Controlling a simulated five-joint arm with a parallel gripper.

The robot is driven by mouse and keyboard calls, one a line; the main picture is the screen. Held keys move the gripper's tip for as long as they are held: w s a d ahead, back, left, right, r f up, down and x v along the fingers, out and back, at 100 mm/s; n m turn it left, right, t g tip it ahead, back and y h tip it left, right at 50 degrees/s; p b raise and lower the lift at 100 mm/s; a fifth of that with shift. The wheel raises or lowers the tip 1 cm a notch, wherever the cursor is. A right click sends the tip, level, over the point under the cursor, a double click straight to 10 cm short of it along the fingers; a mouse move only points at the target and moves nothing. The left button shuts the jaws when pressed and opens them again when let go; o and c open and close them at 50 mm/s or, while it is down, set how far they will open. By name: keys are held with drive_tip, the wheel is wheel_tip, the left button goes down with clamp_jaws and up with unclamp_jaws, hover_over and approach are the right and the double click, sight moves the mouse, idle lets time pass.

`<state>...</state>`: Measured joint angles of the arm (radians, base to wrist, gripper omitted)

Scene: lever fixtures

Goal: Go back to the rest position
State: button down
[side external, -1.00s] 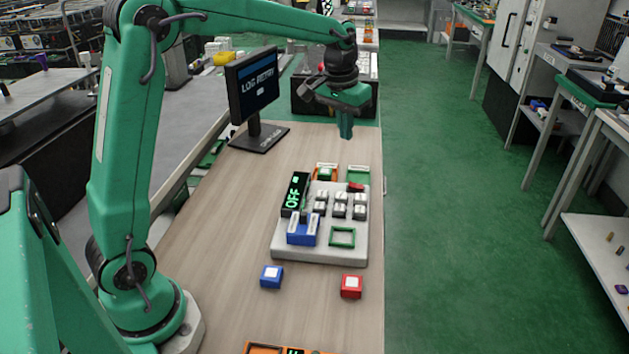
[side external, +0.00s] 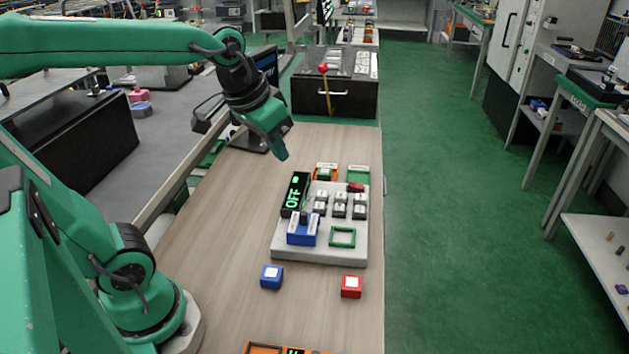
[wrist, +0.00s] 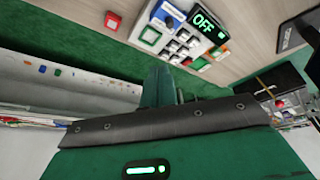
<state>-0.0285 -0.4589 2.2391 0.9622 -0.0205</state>
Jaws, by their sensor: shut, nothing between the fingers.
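My gripper (side external: 281,154) is shut and empty. In the side external view it hangs in the air behind and to the left of the grey lever panel (side external: 320,251), clear of it. My shut fingers also show in the wrist view (wrist: 160,88). The panel carries a display reading OFF (side external: 296,194), several small switches (side external: 340,203), a blue block (side external: 303,230) and a green square frame (side external: 342,237). In the wrist view the panel (wrist: 165,52) lies beyond my fingers, at the top.
A blue cube (side external: 271,277) and a red cube (side external: 351,287) lie on the wooden table (side external: 230,270) in front of the panel. The monitor (side external: 265,68) stands behind my gripper, partly hidden by it. An orange item (side external: 265,349) shows at the front edge.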

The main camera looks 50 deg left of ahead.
drive_tip(key=s+f+t, duration=0.1)
drive_tip(key=s+f, duration=0.2)
drive_tip(key=s, duration=0.3)
drive_tip(key=shift+s+d+m, duration=0.3)
drive_tip(key=shift+s+d, duration=0.1)
idle(0.7)
